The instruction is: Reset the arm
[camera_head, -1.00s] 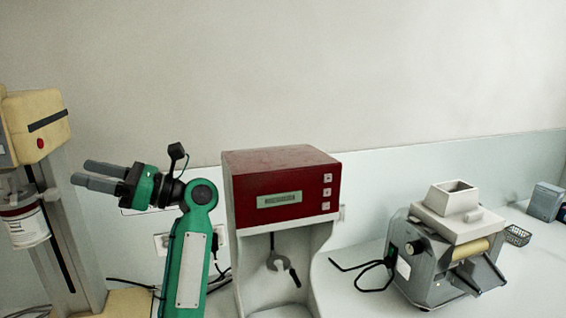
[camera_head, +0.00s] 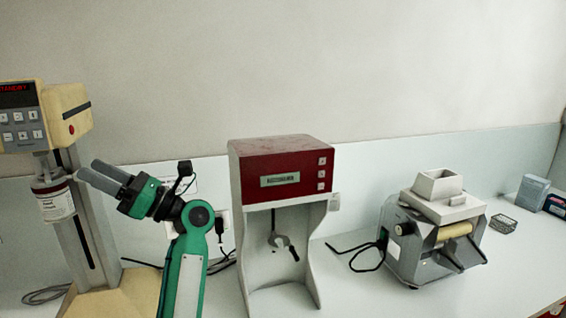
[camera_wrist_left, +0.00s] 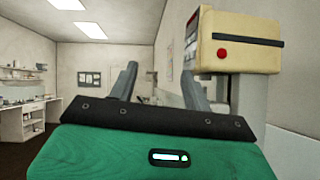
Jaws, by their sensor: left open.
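My left gripper (camera_head: 98,176) is at the end of my green left arm (camera_head: 187,265) in the head view. Its two grey fingers are apart and point left, toward the cream mill (camera_head: 68,110). Nothing shows between the fingers. In the left wrist view the gripper (camera_wrist_left: 160,85) also has its fingers spread and empty, and the cream mill (camera_wrist_left: 240,40) stands to their right. A labelled white jar (camera_head: 54,203) hangs under the mill's head, close to the fingertips; I cannot tell whether they touch. My right gripper is not in view.
A red and white machine (camera_head: 280,165) stands just right of my left arm. A grey grinder (camera_head: 440,235) with a hopper, a small wire basket (camera_head: 503,224) and a grey box (camera_head: 532,192) are farther right. Black cables lie on the white counter (camera_head: 365,300).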

